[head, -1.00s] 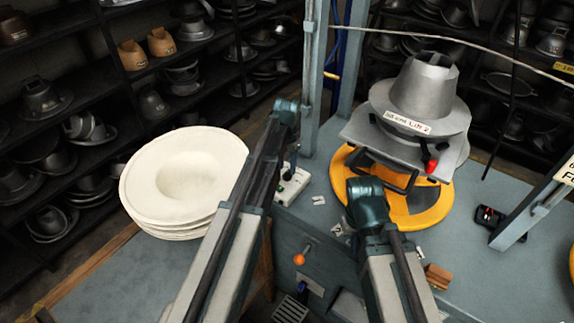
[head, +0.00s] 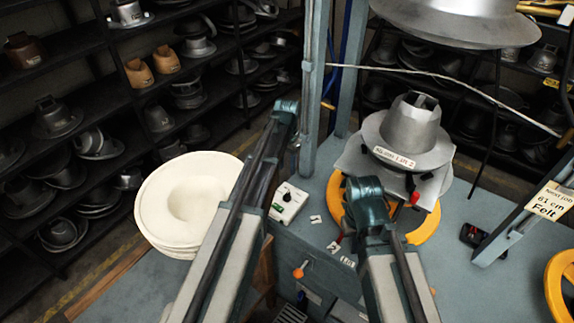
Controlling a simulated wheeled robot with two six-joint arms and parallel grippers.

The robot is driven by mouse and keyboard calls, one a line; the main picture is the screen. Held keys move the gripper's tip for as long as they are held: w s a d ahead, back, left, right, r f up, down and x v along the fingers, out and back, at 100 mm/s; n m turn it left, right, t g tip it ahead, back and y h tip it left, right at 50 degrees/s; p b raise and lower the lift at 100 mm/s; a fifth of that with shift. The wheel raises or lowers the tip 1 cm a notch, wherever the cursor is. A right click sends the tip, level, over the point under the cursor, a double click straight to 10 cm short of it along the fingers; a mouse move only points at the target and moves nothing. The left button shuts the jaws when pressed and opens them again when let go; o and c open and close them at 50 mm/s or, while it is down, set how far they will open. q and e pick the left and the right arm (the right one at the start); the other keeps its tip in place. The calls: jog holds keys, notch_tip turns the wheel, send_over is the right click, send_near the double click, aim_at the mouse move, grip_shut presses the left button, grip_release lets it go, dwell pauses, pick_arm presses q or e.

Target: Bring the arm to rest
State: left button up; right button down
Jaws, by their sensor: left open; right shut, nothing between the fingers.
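My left arm (head: 246,195) reaches up from the bottom edge, with its dark joint at the top left of the post. My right arm (head: 385,255) reaches up from the bottom, with its dark green joint in front of the press. Both grippers lie outside the head view, so their fingers cannot be seen. A stack of cream felt hats (head: 165,215) lies on the bench, partly behind my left arm. A grey metal hat form (head: 412,130) with a white label stands upright over a yellow ring (head: 425,228), partly behind my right arm.
A large metal form (head: 455,22) hangs at the top above the hat form. Blue-grey posts (head: 312,80) stand at the bench. A control box (head: 290,200) and an orange-knobbed lever (head: 299,272) are between my arms. A sign (head: 549,202) and a second yellow ring (head: 560,285) are right.

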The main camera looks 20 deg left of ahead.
dwell(0.3)
pick_arm(q)
jog(key=s+d+f+b, duration=0.1)
jog(key=s+d, duration=0.3)
jog(key=s, duration=0.4)
jog(key=s+d+f+b, duration=0.2)
jog(key=s+d, duration=0.3)
jog(key=s, duration=0.3)
jog(key=s+d+f+y+b, duration=0.1)
jog(key=s+d, duration=0.3)
jog(key=s, duration=0.4)
jog(key=shift+d+f+b, duration=0.25)
jog(key=shift+f+b, duration=0.2)
jog(key=shift+b, duration=0.05)
